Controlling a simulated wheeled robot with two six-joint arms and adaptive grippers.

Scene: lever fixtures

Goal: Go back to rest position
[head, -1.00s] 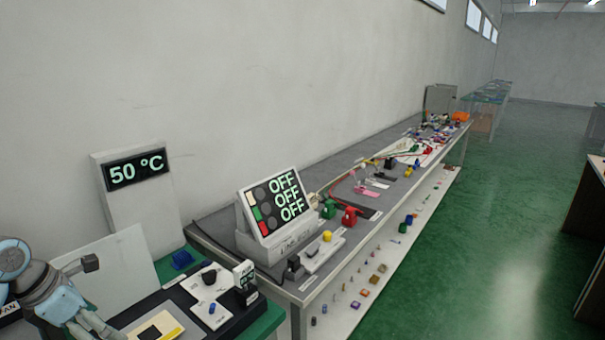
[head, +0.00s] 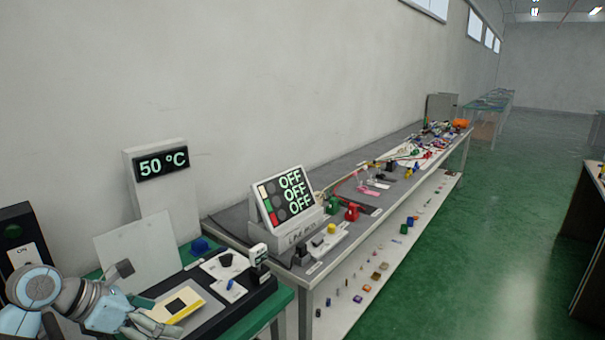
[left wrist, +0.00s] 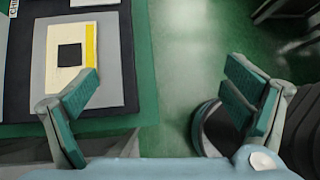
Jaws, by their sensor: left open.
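My left gripper (head: 150,324) is at the bottom left of the head view, at the end of my bent grey and pale blue arm. In the left wrist view its two teal-padded fingers (left wrist: 162,95) are spread wide with nothing between them. Below them are the edge of a green-topped table (left wrist: 140,60) and bare green floor. A pale plate with a black square and a yellow strip (left wrist: 70,60) lies on that table, close to the left finger in the picture. My right gripper is in neither view.
A white box reading 50 °C (head: 162,205) stands behind the green table. A grey bench (head: 245,232) with an OFF display (head: 284,199), small switches and several coloured parts runs along the wall. Open green floor (head: 470,250) lies to the right.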

